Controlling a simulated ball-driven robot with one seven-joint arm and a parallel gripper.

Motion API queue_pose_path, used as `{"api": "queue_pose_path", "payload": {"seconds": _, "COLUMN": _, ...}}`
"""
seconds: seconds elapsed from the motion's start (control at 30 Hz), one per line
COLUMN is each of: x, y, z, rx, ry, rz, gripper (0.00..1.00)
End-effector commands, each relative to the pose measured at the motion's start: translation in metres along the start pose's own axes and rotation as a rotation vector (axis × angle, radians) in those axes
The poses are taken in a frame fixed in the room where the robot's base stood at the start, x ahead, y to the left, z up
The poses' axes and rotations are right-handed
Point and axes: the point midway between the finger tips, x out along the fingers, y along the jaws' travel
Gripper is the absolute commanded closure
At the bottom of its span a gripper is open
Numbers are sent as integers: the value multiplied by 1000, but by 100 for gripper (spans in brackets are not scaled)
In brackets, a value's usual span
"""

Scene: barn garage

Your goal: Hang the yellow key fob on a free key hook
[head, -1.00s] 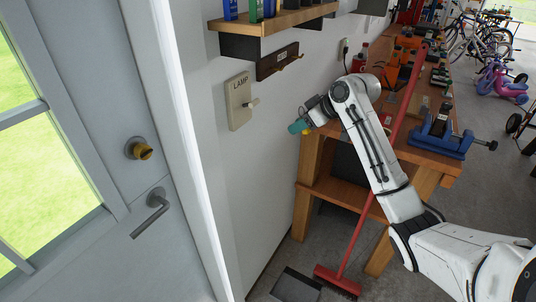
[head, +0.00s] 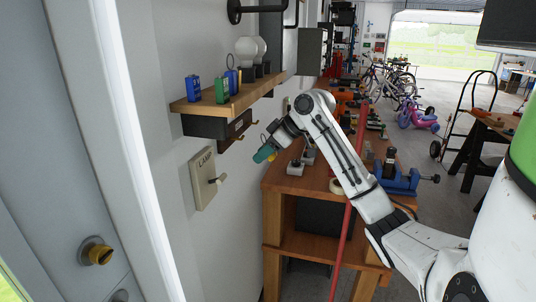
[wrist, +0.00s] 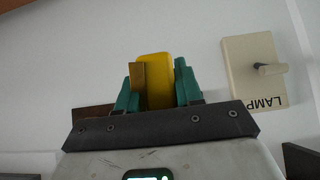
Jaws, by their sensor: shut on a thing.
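My gripper (head: 264,155) has teal fingers and is close to the wall, right of the lamp switch. In the wrist view, my gripper (wrist: 157,88) is shut on the yellow key fob (wrist: 156,68), which sits between the fingers. A small yellow part of the fob (head: 272,157) shows in the head view. A brownish upright piece overlaps the fob's left side; I cannot tell what it is. The dark hook rail (head: 231,138) is on the wall under the shelf, with brass-coloured hooks (head: 256,122). Part of the rail is hidden by the shelf.
A wooden shelf (head: 240,101) juts out above. A wooden workbench (head: 320,181) stands right, with a red pole in front.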

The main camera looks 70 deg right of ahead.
Motion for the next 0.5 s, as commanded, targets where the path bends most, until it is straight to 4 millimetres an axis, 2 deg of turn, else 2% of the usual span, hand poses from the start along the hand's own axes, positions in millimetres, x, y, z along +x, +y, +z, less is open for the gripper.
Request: {"api": "queue_pose_path", "payload": {"seconds": 0.5, "x": 22, "y": 0, "z": -19, "rx": -2, "ry": -1, "rz": 1, "gripper": 93}}
